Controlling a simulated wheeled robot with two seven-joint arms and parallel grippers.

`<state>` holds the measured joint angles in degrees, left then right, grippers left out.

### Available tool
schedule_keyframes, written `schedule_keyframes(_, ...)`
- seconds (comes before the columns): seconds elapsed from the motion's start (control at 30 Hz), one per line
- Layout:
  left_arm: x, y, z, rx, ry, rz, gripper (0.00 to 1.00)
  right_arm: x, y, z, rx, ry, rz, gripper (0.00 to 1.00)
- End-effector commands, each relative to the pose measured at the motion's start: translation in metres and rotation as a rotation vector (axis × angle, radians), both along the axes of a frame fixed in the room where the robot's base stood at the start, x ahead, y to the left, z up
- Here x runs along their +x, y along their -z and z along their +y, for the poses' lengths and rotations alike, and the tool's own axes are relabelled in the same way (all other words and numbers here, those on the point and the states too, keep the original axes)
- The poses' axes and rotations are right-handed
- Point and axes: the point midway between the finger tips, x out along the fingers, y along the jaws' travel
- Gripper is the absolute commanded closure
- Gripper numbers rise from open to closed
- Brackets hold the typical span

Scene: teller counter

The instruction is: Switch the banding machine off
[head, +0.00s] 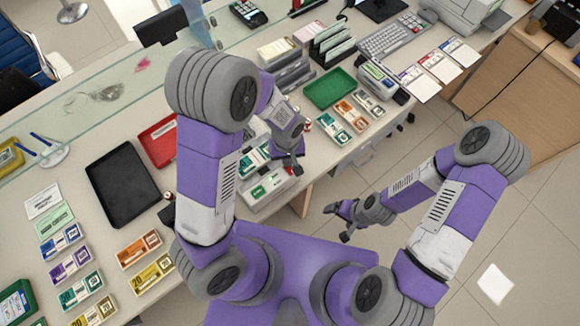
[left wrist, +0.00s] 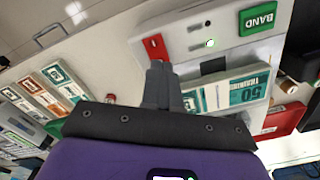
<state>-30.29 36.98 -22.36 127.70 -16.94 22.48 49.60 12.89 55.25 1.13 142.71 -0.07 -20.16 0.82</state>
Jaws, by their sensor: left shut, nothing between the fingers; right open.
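The banding machine (head: 272,188) is a pale box at the counter's front edge in the head view, partly behind my left gripper (head: 297,170). The left wrist view shows its pale top (left wrist: 182,38), a green BAND sign (left wrist: 257,18), a lit green lamp (left wrist: 210,43) and a red switch (left wrist: 154,46). My left gripper (left wrist: 158,68) is shut and empty, its fingertips right by the red switch; I cannot tell whether they touch. The switch's near end is hidden by the fingers. My right gripper (head: 342,222) is open and empty, off the counter above the floor.
A teal banknote bundle (left wrist: 232,90) lies at the machine. A green tray (head: 330,89) and several note bundles (head: 345,112) lie to the right. A red tray (head: 158,141) and a black tray (head: 122,184) lie left. A glass screen (head: 95,95) runs along the back.

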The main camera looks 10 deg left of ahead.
Motion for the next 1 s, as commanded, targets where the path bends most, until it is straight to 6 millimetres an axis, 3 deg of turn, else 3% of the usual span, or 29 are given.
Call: schedule_keyframes(1.0, 0.0, 0.0064, 0.0, 0.0, 0.0, 0.0, 1.0, 0.0, 0.0055, 0.0, 0.0, 0.0, 0.0, 0.11)
